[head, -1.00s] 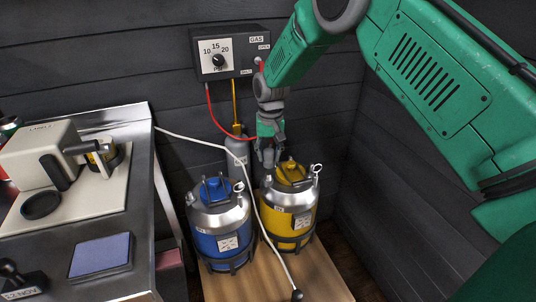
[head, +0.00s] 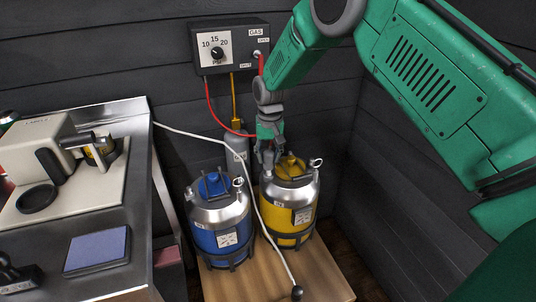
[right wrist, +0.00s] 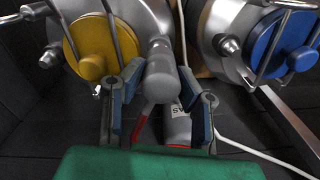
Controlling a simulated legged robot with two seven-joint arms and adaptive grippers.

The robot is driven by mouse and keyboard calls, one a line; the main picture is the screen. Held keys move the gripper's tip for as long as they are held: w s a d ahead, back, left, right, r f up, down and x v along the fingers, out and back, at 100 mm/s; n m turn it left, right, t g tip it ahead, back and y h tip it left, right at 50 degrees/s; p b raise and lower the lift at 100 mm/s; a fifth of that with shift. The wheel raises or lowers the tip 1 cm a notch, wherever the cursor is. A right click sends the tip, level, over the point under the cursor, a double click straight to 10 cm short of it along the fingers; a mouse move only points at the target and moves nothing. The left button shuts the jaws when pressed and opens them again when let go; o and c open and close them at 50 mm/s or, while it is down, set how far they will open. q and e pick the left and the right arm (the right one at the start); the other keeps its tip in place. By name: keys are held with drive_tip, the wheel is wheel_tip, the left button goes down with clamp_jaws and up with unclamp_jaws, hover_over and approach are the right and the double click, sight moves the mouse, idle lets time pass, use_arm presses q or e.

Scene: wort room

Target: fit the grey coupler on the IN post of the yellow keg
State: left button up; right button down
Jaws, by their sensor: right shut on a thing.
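The yellow keg (head: 290,222) stands upright on a wooden board, with its yellow lid (right wrist: 88,45) at the upper left in the right wrist view. My right gripper (head: 267,166) is at the keg's left shoulder in the head view. In the right wrist view its fingers (right wrist: 158,103) are closed around the grey coupler (right wrist: 163,78), which has a red hose (right wrist: 144,120) running from it. The coupler is right at the keg's rim. The IN post is hidden behind the coupler and gripper, and I cannot tell whether they are joined. My left gripper is out of view.
The blue keg (head: 219,228) stands close to the left of the yellow one. A white hose (head: 259,207) hangs between them. A grey gas cylinder (head: 236,145) and the gas box (head: 231,47) are behind. A steel bench (head: 138,190) is at left; a dark wall is at right.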

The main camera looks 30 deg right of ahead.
drive_tip(key=shift+p, duration=0.35)
idle(0.5)
drive_tip(key=shift+f, duration=1.25)
idle(0.7)
idle(1.0)
drive_tip(key=c, duration=0.6)
unclamp_jaws()
drive_tip(key=shift+o, duration=0.2)
drive_tip(key=shift+r+p, duration=2.95)
drive_tip(key=shift+r, duration=0.55)
drive_tip(key=shift+f, duration=0.1)
